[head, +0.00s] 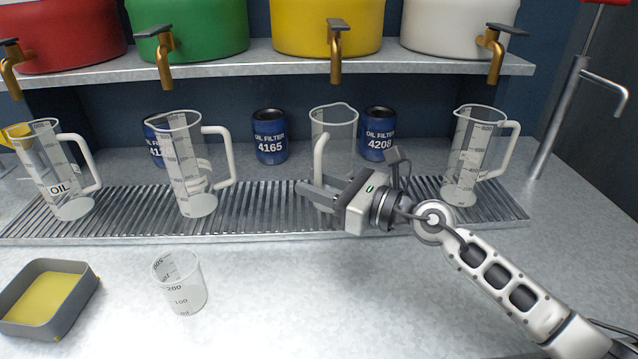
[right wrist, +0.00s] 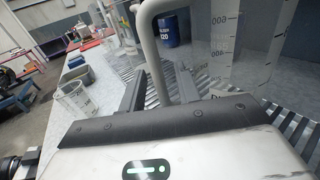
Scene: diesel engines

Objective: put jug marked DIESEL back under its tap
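A clear measuring jug (head: 336,122) with a white handle stands upright at the drip grate, below the yellow drum's tap (head: 336,62). In the right wrist view its label (right wrist: 218,96) shows only the first letters, "DI"; the rest is hidden. My right gripper (head: 312,190) is in front of this jug, low by its handle. In the right wrist view the handle (right wrist: 152,50) comes down between the two open fingers (right wrist: 160,90), with gaps on both sides. The gripper hides part of the jug's base. My left gripper is not in view.
A jug marked OIL (head: 62,175) and two other jugs (head: 190,165) (head: 472,155) stand on the grate (head: 262,205). Blue oil filters (head: 270,135) stand behind. A small beaker (head: 180,285) and a grey tray (head: 85,300) sit in front. The front right counter is clear under my arm.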

